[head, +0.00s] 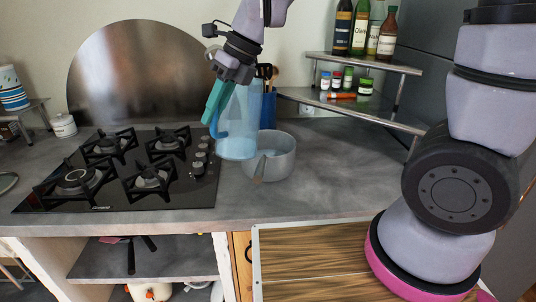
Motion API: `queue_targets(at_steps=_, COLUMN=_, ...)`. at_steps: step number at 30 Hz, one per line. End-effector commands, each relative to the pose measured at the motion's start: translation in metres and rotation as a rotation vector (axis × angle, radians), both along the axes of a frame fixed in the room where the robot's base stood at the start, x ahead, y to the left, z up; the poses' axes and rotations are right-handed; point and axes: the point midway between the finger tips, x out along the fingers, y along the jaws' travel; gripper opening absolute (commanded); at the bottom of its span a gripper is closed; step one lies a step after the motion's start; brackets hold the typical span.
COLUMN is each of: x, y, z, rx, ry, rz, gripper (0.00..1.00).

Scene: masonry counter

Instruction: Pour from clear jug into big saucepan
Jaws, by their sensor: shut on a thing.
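The clear jug (242,118) is see-through and bluish. My gripper (212,108), with teal fingers, is shut on it at its left side, where a blue handle shows. The jug looks close to upright. Its lower right part overlaps the left rim of the big saucepan in the head view; I cannot tell whether they touch. The big saucepan (280,163) is grey and stands on the counter right of the hob, its handle pointing toward the front. Its inside is only partly visible, and I cannot make out any contents in the jug.
A black gas hob (118,192) lies left of the saucepan on the grey counter (340,165). Dark utensils (265,72) stand behind the jug. A corner shelf (365,64) with bottles and spice jars is at the back right. The counter right of the saucepan is clear.

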Motion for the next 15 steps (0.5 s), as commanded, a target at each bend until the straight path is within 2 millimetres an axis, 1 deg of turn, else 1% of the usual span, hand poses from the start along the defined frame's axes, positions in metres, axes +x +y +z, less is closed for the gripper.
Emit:
queue_targets(at_steps=6, x=-0.008, y=0.006, z=-0.009, rx=-0.064, ry=-0.11, rz=0.008, gripper=0.0)
queue_targets(at_steps=15, x=-0.011, y=0.008, z=-0.017, rx=-0.122, ry=-0.197, rz=0.012, gripper=0.0)
